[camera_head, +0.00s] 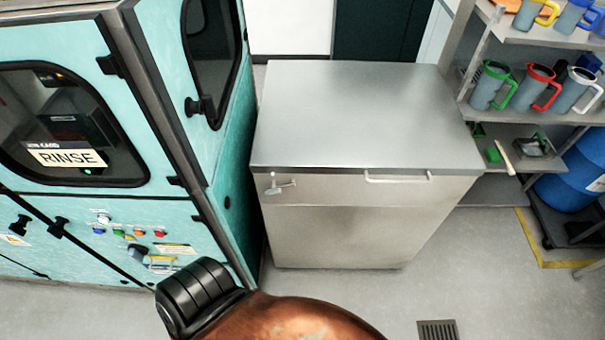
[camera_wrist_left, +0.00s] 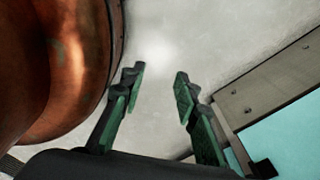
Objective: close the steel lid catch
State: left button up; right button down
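The steel lid catch (camera_head: 277,187) is a small metal latch at the upper left of the front of a steel cabinet (camera_head: 335,236), just under the lid (camera_head: 362,117). The lid lies flat on the cabinet. I cannot tell how the catch is engaged. My left gripper (camera_wrist_left: 158,84) shows in the left wrist view with its two green-padded fingers apart and nothing between them, above pale floor. My right gripper is in neither view.
A teal machine (camera_head: 225,171) with a RINSE sign (camera_head: 66,156) stands close on the cabinet's left. A lid handle (camera_head: 397,179) is at the cabinet's front right. Shelves with jugs (camera_head: 489,86) and a blue drum (camera_head: 575,172) are at right.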

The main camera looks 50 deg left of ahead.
aim_at(275, 190)
jog(key=k, duration=0.45)
jog(key=u, duration=0.7)
